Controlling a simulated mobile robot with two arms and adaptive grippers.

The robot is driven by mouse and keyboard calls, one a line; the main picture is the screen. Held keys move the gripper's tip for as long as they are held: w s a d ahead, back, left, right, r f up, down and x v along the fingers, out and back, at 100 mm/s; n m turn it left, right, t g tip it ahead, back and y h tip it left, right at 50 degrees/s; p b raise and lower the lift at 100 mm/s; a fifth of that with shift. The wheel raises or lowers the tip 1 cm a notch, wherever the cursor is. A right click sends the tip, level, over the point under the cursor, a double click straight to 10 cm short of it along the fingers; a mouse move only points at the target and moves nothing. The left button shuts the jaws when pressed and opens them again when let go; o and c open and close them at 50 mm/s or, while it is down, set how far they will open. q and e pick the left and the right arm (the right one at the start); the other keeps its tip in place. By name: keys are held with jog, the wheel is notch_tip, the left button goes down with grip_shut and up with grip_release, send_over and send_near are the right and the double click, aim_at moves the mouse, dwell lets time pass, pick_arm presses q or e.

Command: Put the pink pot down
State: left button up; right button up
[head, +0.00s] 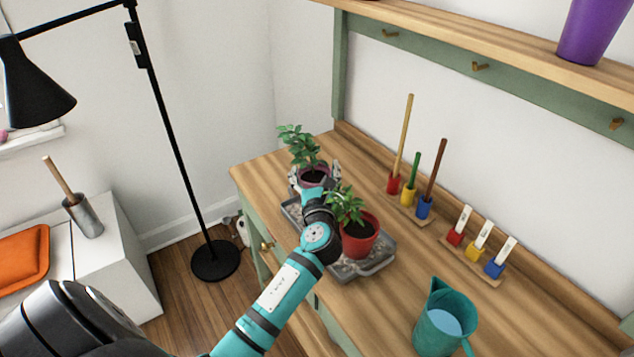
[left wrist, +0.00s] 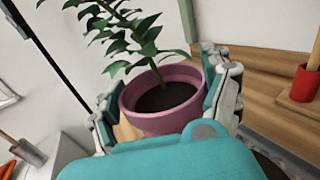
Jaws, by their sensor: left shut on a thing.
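The pink pot (left wrist: 150,124) holds dark soil and a leafy green plant. In the head view the pink pot (head: 314,181) is at the far left end of the wooden bench, over or on the grey tray (head: 374,269). My left gripper (left wrist: 168,100) is shut on the pink pot, with a finger on each side of it. In the head view the left gripper (head: 314,178) is partly hidden by my arm and the plants. The pot's base is hidden, so I cannot tell whether it touches the tray. My right gripper is not in view.
A red pot (head: 359,240) with a plant stands on the tray's near part, close beside my left arm. A teal watering can (head: 442,322) stands nearer. Coloured blocks with sticks (head: 409,192) and labels (head: 474,250) line the back. A black floor lamp (head: 214,259) stands left.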

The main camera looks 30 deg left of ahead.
aim_at(316, 181)
pick_arm(q)
jog(key=shift+w+a+f, duration=0.15)
jog(key=shift+w, duration=0.45)
notch_tip(316, 181, down, 3)
jog(key=shift+f+b, duration=0.1)
jog(key=shift+b, duration=0.45)
jog(key=o, duration=1.2)
jog(key=shift+f, duration=0.25)
jog(key=o, duration=0.4)
jog(key=shift+r, duration=0.15)
